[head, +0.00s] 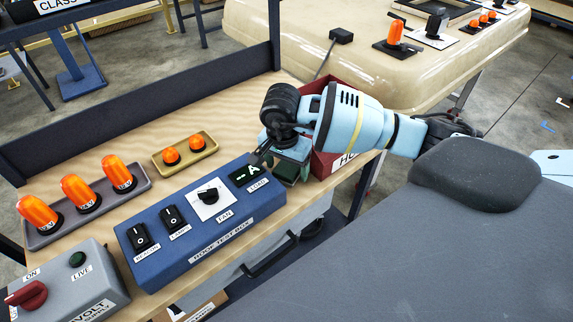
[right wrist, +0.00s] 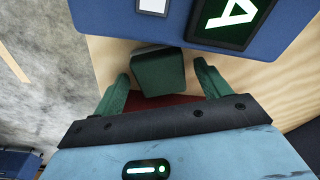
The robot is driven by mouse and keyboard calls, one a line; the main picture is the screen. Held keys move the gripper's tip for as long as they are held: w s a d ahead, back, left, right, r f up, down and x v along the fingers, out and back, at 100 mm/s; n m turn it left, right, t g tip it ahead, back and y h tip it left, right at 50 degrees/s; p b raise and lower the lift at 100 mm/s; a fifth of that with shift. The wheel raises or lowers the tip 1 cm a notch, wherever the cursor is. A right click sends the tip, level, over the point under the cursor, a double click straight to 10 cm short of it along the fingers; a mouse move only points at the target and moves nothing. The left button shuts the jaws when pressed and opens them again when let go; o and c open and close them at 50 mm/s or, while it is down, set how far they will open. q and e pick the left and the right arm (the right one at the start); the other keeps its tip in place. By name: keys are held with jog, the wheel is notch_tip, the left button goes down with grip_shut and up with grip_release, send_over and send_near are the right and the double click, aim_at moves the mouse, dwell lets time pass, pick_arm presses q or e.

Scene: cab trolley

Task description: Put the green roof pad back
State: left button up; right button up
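A dark green block, which looks like the green roof pad (right wrist: 158,72), shows in the right wrist view between the fingers of my right gripper (right wrist: 164,85). The gripper is open, with a gap visible on both sides of the block. In the head view my right gripper (head: 287,160) points down over the bench, between the blue roof test box (head: 225,228) and a red bin (head: 337,160). The pad shows only partly below it (head: 286,173). I cannot tell whether it rests on the bench. My left gripper is not in view.
The test box carries switches, a fan knob and a lit display (head: 246,176). A grey tray (head: 50,236) holds orange beacons; a tan tray (head: 183,168) holds two orange lamps. A grey supply box (head: 75,290) stands front left. The cream cab roof (head: 330,70) lies behind.

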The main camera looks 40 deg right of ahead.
aim_at(284, 174)
jog(key=shift+r, duration=0.35)
notch_tip(284, 174, up, 12)
jog(key=a, duration=0.1)
jog(key=shift+s+a+f, duration=0.15)
jog(key=shift+s+f, duration=0.1)
jog(key=shift+s, duration=0.05)
